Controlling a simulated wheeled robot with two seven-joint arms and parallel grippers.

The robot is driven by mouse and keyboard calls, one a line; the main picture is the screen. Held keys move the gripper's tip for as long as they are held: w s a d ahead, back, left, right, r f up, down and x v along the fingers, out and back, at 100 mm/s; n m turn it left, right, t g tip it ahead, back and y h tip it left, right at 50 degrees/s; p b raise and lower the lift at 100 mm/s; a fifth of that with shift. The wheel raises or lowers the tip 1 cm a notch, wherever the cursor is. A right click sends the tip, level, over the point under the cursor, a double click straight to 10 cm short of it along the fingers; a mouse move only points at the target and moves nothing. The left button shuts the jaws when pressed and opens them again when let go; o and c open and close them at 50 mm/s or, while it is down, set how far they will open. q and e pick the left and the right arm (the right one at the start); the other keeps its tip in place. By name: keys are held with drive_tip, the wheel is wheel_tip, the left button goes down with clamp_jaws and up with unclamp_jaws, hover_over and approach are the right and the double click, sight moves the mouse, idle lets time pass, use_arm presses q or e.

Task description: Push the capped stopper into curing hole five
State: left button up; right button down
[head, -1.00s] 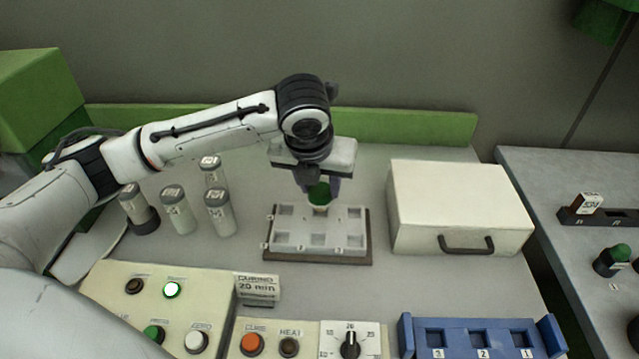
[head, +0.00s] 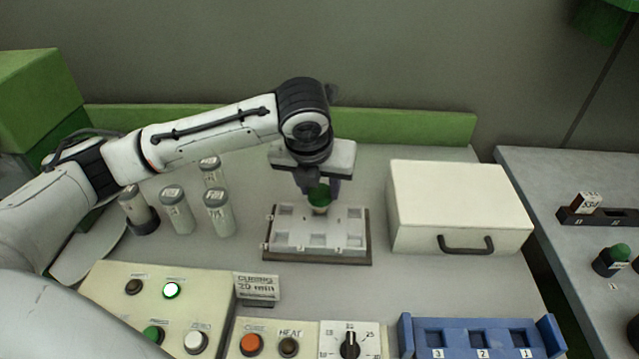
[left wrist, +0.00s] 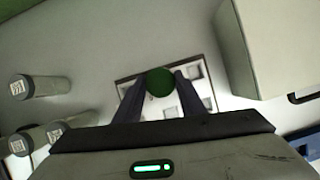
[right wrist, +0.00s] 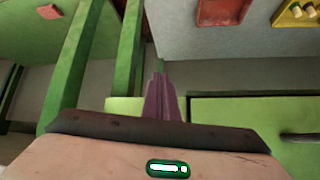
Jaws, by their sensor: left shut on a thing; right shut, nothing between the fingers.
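The capped stopper (head: 319,198) has a green cap over a pale body. My left gripper (head: 319,188) is shut on it and holds it upright over the back row of the curing block. The stopper's green cap also shows between the fingers in the left wrist view (left wrist: 160,82). The curing block (head: 287,239) is a white plate with square holes in two rows on a dark base. The hole under the stopper is hidden, and I cannot tell whether the stopper's lower end touches the plate. My right gripper (right wrist: 162,98) is shut and empty, away from the block.
Several grey-capped vials (head: 177,212) stand left of the block. A cream box with a dark handle (head: 455,200) stands close on its right. The button panel (head: 205,285), a curing sign (head: 257,287) and a blue numbered rack (head: 460,342) lie in front.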

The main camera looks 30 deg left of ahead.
use_arm(q)
drive_tip(key=shift+f, duration=0.95)
idle(0.9)
drive_tip(key=o, duration=1.1)
drive_tip(key=v, duration=1)
drive_tip(key=shift+r, duration=0.15)
drive_tip(key=shift+s, duration=0.1)
